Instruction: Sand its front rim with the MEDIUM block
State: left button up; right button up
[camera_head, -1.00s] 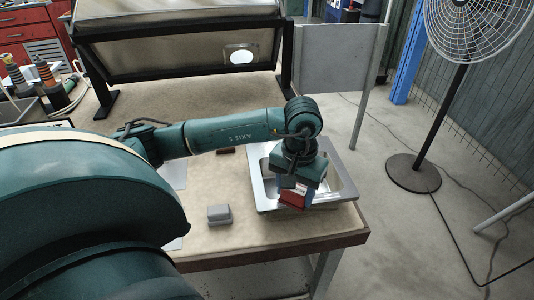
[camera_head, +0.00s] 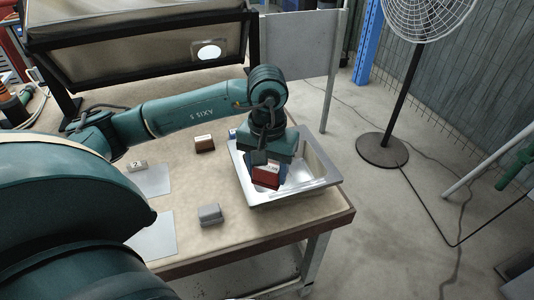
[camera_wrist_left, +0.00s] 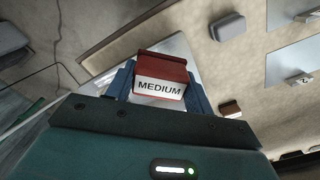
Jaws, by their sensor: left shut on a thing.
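My left gripper (camera_head: 266,168) is shut on a red block (camera_head: 266,178) with a white label. In the left wrist view the label on the red block (camera_wrist_left: 161,82) reads MEDIUM, between the gripper's two blue fingers. The metal sink (camera_head: 305,193) sits at the right end of the table, and the gripper points down over its front left part. The held block shows just behind the front rim; whether it touches the sink is unclear. My right gripper is not in view.
A grey block (camera_head: 210,214) lies left of the sink. A brown block (camera_head: 204,144) is farther back. A fan (camera_head: 383,150) stands beyond the table.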

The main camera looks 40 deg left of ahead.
pick_arm(q)
jog(key=shift+r+p, duration=0.5)
jog(key=shift+r, duration=0.75)
